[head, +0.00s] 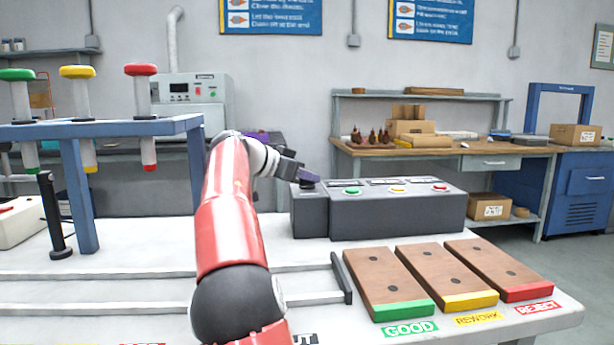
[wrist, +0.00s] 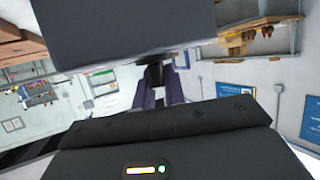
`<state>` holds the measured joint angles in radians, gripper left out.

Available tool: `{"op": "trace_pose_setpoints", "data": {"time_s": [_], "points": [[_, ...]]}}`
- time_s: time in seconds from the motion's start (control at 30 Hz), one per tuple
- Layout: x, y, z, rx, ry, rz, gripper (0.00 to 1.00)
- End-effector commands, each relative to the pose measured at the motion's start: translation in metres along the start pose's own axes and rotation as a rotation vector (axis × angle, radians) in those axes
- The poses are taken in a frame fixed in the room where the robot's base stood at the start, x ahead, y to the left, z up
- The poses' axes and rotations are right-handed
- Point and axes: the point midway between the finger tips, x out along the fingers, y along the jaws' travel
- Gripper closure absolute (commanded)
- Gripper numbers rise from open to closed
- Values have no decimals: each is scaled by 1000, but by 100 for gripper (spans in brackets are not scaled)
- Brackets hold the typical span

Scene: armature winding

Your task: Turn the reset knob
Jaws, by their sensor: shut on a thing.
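The reset knob (head: 307,184) is a small dark knob on top of the small grey box (head: 309,214) at the left end of the button panel. My gripper (head: 301,177) reaches it from the left, with its dark purple fingers at the knob. In the wrist view the fingers (wrist: 161,96) are closed on the dark knob (wrist: 155,72), beside the large grey box face (wrist: 125,25). The fingers hide part of the knob, and I cannot tell its turn angle.
The grey panel (head: 395,212) carries green, yellow and red buttons. Wooden boards with green, yellow and red ends (head: 387,284) lie in front of it. A blue stand (head: 80,190) with coloured-capped posts is at the left. Rails (head: 120,308) cross the white table.

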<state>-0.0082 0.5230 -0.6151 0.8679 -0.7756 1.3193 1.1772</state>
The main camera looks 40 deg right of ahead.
Motion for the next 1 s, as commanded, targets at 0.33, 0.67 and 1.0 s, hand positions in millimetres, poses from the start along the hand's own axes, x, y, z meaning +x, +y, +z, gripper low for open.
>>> {"op": "trace_pose_setpoints", "data": {"time_s": [0.33,0.67,1.0], "points": [[0,0,1,-1,-1,0,66],[2,1,4,-23,-2,-61,66],[2,4,0,-171,-2,-426,66]]}}
